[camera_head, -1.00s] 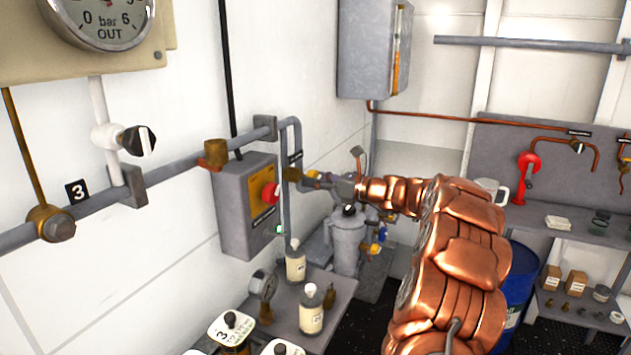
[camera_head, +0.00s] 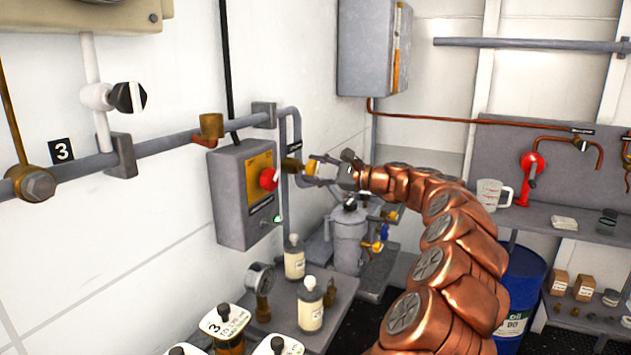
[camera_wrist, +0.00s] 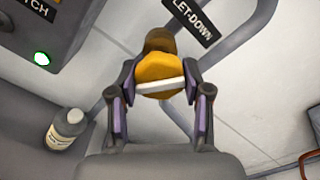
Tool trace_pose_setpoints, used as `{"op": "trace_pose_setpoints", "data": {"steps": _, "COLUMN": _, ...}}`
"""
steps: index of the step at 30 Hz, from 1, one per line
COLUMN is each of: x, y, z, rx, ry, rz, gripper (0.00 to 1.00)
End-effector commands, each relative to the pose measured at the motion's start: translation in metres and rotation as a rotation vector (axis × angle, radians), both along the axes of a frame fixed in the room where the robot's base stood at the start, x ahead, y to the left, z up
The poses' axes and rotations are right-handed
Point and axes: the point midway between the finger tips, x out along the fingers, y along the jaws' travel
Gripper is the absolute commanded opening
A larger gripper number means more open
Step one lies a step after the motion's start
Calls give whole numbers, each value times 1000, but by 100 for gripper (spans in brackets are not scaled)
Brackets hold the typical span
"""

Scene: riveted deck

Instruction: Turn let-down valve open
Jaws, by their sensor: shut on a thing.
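The let-down valve shows in the wrist view as an ochre-yellow round knob (camera_wrist: 160,72) with a white bar across its face. The bar lies nearly level in that view. The black LET-DOWN label (camera_wrist: 194,18) is beside it on the grey pipe. My gripper (camera_wrist: 160,88) has one dark finger on each side of the knob and is shut on it. In the head view the valve is a small brass piece (camera_head: 291,165) on the pipe, and my gripper (camera_head: 311,170) reaches it from the right, partly covering it.
A grey switch box (camera_head: 228,205) with a red knob (camera_head: 268,179) and a lit green lamp (camera_wrist: 41,58) is close to the left. Bottles (camera_head: 310,305) and a gauge (camera_head: 260,277) stand on the bench below. A grey canister (camera_head: 348,240) stands below my wrist.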

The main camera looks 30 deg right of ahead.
Motion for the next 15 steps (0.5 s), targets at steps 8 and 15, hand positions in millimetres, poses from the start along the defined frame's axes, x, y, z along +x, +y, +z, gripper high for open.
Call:
{"op": "trace_pose_setpoints", "data": {"steps": 8, "x": 0, "y": 1, "z": -5, "rx": -220, "ry": -133, "rz": 2, "gripper": 14}}
{"op": "trace_pose_setpoints", "data": {"steps": 15, "x": 1, "y": 0, "z": -4, "rx": -376, "ry": -225, "rz": -1, "gripper": 14}}
